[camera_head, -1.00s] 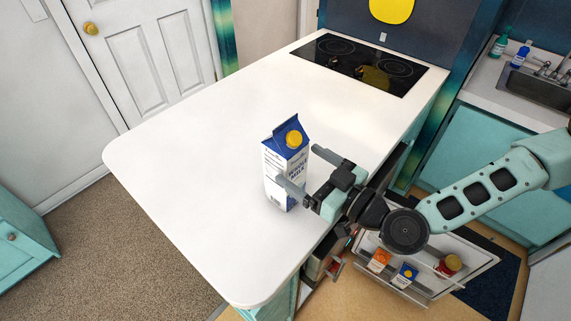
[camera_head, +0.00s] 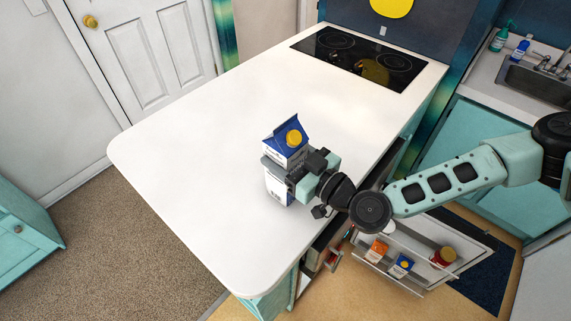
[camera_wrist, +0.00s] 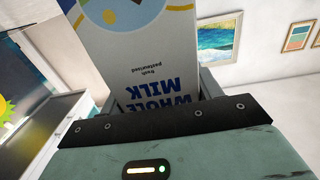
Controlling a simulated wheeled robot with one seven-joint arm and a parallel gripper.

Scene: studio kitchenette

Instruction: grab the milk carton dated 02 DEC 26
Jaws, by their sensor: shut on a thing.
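A milk carton (camera_head: 279,189) with a blue gabled top and a yellow cap stands upright on the white counter (camera_head: 200,130). My gripper (camera_head: 287,170) is shut on it from the right side, with a finger across the carton's left face. In the wrist view the carton (camera_wrist: 150,60) fills the space between the fingers, its "WHOLE MILK" print upside down. No date can be read on it in either view. A second blue carton with a yellow cap (camera_head: 402,265) stands in the open door shelf below the counter.
The open door shelf (camera_head: 405,282) also holds an orange carton (camera_head: 377,250) and a red-lidded jar (camera_head: 444,257). A black cooktop (camera_head: 360,60) lies at the counter's far end. The counter left of the carton is clear.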

